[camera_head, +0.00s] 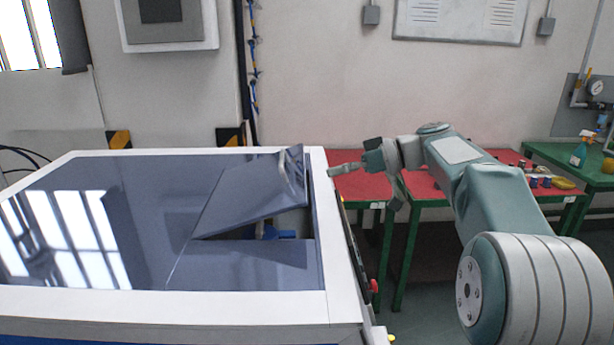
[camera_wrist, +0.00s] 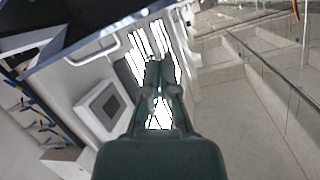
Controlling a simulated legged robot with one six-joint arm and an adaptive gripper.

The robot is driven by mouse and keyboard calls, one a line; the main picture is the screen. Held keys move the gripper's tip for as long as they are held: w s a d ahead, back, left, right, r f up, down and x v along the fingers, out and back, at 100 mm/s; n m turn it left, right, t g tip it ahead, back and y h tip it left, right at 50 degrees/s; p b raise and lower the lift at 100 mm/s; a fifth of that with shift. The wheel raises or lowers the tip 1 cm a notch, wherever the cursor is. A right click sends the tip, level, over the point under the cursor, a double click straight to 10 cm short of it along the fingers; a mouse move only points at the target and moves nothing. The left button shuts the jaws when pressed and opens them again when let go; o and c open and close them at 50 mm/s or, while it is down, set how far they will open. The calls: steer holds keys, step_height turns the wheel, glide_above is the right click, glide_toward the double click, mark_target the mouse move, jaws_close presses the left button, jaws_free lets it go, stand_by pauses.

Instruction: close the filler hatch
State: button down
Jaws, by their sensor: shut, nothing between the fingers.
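The filler hatch (camera_head: 250,192) is a dark grey glossy panel in the generator's top. In the head view it stands open, tilted up, with a gap under its near edge. A pale bar handle (camera_head: 290,178) is on its raised right end. In the wrist view the dark hatch edge (camera_wrist: 85,32) and a looped handle (camera_wrist: 95,50) show at upper left. My gripper (camera_head: 332,171) is shut and empty, just right of the raised hatch end and apart from it. Its fingers (camera_wrist: 164,68) also show in the wrist view.
The generator's white frame (camera_head: 335,240) surrounds the dark top. A blue part (camera_head: 279,234) shows in the opening under the hatch. Red-topped green tables (camera_head: 365,187) stand behind my arm. A green table (camera_head: 565,155) with a spray bottle (camera_head: 580,150) is at far right.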

steer(key=w+d+n+g+y, duration=0.1)
steer(key=w+d+n+y, duration=0.2)
steer(key=w+n, duration=0.15)
glide_above(299, 185)
steer(key=shift+r, duration=0.15)
steer(key=f, duration=0.1)
steer(key=d+f, duration=0.1)
steer(key=shift+w+d+f, duration=0.1)
steer(key=shift+d+f, duration=0.1)
steer(key=shift+f, duration=0.15)
steer(key=shift+d+f, duration=0.3)
steer(key=shift+f, duration=0.2)
steer(key=f, duration=0.1)
steer(key=d+f, duration=0.1)
steer(key=f, duration=0.1)
steer(key=shift+f, duration=0.25)
steer(key=shift+r, duration=0.15)
